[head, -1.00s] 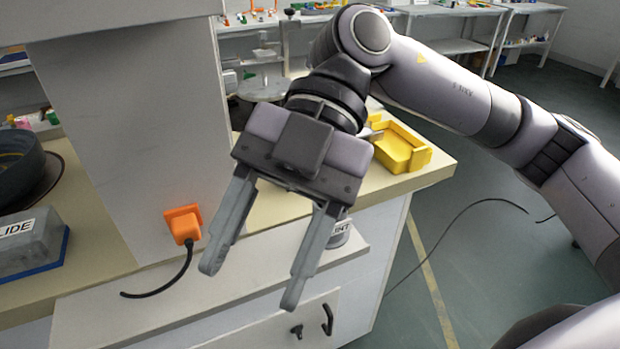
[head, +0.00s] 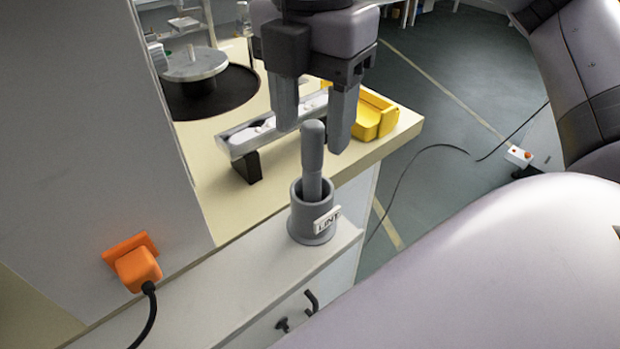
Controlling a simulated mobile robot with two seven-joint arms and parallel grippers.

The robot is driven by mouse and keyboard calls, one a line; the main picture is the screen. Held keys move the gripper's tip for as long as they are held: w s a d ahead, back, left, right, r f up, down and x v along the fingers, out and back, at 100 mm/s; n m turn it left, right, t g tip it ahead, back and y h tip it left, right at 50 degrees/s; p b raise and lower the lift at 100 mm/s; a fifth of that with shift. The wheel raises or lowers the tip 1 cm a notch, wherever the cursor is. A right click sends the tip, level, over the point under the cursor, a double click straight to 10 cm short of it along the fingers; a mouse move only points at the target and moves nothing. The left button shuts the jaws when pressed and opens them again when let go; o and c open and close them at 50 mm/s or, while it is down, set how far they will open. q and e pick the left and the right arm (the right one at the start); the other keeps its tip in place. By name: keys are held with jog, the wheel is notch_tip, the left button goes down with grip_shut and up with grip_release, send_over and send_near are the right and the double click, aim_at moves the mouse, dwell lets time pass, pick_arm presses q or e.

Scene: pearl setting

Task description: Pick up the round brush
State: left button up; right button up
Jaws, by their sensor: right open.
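A grey rounded handle (head: 312,165), which looks like the round brush, stands nearly upright in a grey cup (head: 301,222) with a white label reading "LINT". Its lower end is hidden inside the cup. My right gripper (head: 312,138) points down just over it, open and empty. In the picture the handle's top shows between the two fingertips; I cannot tell whether they are level with it in depth. My left gripper is not in view.
The cup stands on a pale ledge (head: 225,290) beside a grey column (head: 90,120). An orange plug (head: 138,268) with a black cable sits on the column. Behind are a white strip on a black stand (head: 247,167) and a yellow tray (head: 370,118).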

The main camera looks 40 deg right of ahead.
aim_at(312, 181)
jog(key=shift+w+f, duration=0.1)
jog(key=shift+f, duration=1.9)
grip_shut()
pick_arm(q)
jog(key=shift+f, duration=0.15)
pick_arm(e)
jog(key=shift+r, duration=0.1)
